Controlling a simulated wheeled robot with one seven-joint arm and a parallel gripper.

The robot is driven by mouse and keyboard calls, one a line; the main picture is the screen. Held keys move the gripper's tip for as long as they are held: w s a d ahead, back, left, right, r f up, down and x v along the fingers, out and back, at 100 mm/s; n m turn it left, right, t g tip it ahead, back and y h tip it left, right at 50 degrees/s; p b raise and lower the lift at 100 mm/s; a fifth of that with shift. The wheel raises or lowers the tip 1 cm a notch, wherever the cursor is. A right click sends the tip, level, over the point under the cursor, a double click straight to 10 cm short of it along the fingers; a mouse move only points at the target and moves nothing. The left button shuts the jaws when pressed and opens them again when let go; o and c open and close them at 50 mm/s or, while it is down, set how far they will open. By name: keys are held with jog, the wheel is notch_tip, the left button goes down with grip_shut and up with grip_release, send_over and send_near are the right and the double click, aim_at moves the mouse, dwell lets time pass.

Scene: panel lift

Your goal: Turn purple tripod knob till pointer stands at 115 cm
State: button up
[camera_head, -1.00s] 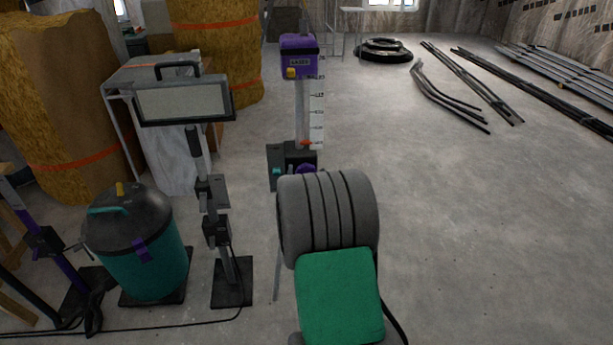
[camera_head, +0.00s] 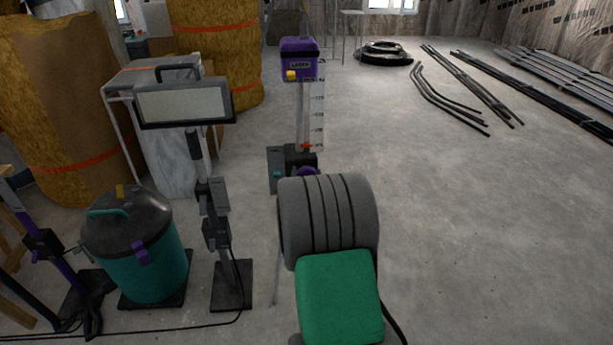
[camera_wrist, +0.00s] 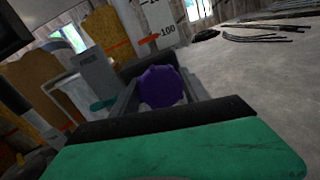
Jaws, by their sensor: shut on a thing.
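The purple knob (camera_wrist: 161,88) is in the middle of the wrist view, between the dark fingers of my gripper (camera_wrist: 160,92). My gripper is shut on it. In the head view the knob (camera_head: 307,171) shows only as a sliver above my grey wrist. The tripod column carries a purple laser box (camera_head: 299,60) at its top. A white scale (camera_head: 318,112) stands beside the column. The orange pointer (camera_head: 305,146) is near the scale's lower end. In the wrist view the scale's 100 mark (camera_wrist: 168,31) is legible, with the pointer close to it; the exact reading is unclear.
A display on a stand (camera_head: 184,103) and a teal bin (camera_head: 136,243) stand to the left. Wrapped insulation rolls (camera_head: 70,100) are behind them.

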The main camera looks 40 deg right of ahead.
jog(key=shift+m, duration=0.3)
jog(key=shift+c, duration=0.5)
